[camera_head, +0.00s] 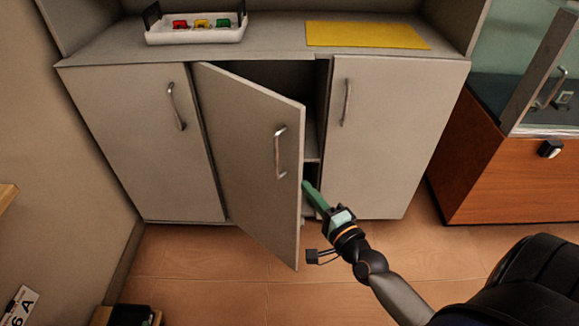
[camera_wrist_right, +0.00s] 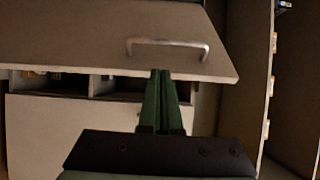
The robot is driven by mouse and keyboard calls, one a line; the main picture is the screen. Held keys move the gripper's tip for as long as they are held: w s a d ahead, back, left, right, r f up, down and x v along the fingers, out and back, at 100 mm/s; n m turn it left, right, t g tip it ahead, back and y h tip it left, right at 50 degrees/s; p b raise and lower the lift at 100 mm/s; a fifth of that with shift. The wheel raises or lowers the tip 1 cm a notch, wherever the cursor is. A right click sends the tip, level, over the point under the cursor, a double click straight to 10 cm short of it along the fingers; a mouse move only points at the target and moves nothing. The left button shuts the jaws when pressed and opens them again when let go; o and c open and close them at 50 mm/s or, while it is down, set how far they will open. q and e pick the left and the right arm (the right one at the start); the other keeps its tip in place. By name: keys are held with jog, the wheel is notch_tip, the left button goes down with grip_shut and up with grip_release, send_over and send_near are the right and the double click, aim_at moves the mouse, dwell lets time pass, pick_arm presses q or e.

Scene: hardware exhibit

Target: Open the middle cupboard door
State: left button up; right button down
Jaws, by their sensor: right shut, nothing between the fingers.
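The middle cupboard door (camera_head: 250,150) stands partly open, hinged on its left side and swung out into the room. Its metal handle (camera_head: 280,153) is on the outer face near the free edge. My right gripper (camera_head: 306,186) is shut and empty, with its green fingers at the free edge of the door, below and right of the handle. In the right wrist view the door (camera_wrist_right: 90,40) spans the top, with its handle (camera_wrist_right: 168,42) just beyond the shut fingertips (camera_wrist_right: 160,75). I cannot tell whether the fingers touch the door. The left gripper is not in view.
The left door (camera_head: 145,140) and right door (camera_head: 385,135) are closed. A white tray (camera_head: 195,36) with coloured items and a yellow mat (camera_head: 365,36) lie on the cupboard top. A wooden cabinet with glass (camera_head: 510,175) stands at the right. The floor in front (camera_head: 215,270) is clear.

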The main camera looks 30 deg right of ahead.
aim_at(289, 168)
jog(key=w, duration=0.7)
jog(key=shift+w+b, duration=0.35)
jog(key=shift+w, duration=0.05)
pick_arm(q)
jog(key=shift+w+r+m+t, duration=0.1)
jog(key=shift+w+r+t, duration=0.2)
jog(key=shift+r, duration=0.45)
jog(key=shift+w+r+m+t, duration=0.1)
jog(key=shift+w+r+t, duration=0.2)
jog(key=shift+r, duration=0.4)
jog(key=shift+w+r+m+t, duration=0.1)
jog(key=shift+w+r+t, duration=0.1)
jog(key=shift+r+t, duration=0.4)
pick_arm(e)
jog(key=shift+w, duration=0.65)
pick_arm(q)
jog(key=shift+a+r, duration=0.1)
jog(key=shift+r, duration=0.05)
pick_arm(e)
jog(key=shift+s+a, duration=0.1)
jog(key=shift+a, duration=0.05)
